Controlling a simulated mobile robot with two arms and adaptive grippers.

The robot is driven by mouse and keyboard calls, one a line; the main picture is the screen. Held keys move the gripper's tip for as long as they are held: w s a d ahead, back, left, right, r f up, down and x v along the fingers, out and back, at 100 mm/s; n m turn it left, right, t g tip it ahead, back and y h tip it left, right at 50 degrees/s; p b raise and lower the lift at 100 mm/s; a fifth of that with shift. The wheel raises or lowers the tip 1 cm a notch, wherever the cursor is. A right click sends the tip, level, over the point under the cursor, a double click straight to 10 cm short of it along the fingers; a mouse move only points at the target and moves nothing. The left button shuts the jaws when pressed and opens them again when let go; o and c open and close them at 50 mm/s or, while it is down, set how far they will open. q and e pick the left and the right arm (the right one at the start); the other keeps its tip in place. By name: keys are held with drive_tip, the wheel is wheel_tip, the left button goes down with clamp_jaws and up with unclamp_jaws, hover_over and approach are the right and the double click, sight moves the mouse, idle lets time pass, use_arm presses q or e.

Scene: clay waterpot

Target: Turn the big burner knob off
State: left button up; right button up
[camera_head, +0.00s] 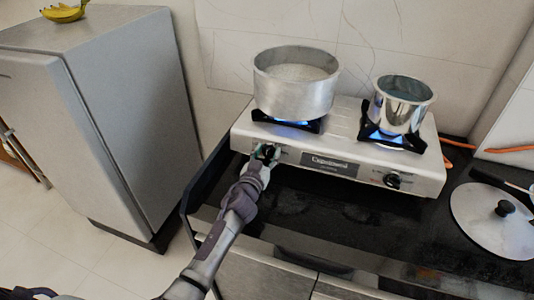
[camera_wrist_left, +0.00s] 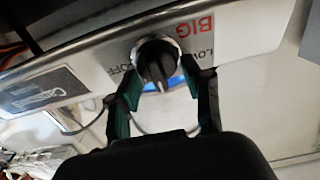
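The big burner knob (camera_head: 268,151) is at the left of the stove's front panel, partly covered by my left gripper (camera_head: 262,160) in the head view. In the left wrist view, the black knob (camera_wrist_left: 156,62) has a grey grip bar. The labels "BIG", "LOW" and "OFF" are printed around it. My left gripper (camera_wrist_left: 162,84) is open, with one fingertip on each side of the knob; I cannot tell if they touch it. The two-burner stove (camera_head: 330,163) has blue flames under both pots. My right gripper is not in view.
A wide pot (camera_head: 295,95) stands on the left burner and a smaller steel pot (camera_head: 402,105) on the right burner. A second knob (camera_head: 393,181) is at the panel's right. A lid (camera_head: 485,222) lies on the black counter (camera_head: 330,215). A fridge (camera_head: 120,115) stands left.

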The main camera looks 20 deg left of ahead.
use_arm(q)
drive_tip(key=c, duration=0.6)
drive_tip(key=shift+m, duration=0.3)
drive_tip(key=m+h+p, duration=0.1)
drive_tip(key=m, duration=0.3)
drive_tip(key=shift+d, duration=0.1)
drive_tip(key=m+h+p, duration=0.1)
drive_tip(key=m, duration=0.3)
drive_tip(key=shift+d+g, duration=0.1)
drive_tip(key=shift+g, duration=0.3)
drive_tip(key=m+p, duration=0.1)
drive_tip(key=m, duration=0.2)
drive_tip(key=m+g+h+p, duration=0.1)
drive_tip(key=m+p, duration=0.1)
drive_tip(key=m, duration=0.2)
drive_tip(key=shift+d+f, duration=0.15)
drive_tip(key=shift+s+f+m+g+p, duration=0.2)
drive_tip(key=shift+m+p, duration=0.4)
drive_tip(key=shift+m, duration=0.45)
drive_tip(key=shift+w+f+m+g+p, duration=0.1)
drive_tip(key=shift+m+g+p, duration=0.2)
drive_tip(key=shift+m+p, duration=0.55)
drive_tip(key=shift+m, duration=0.4)
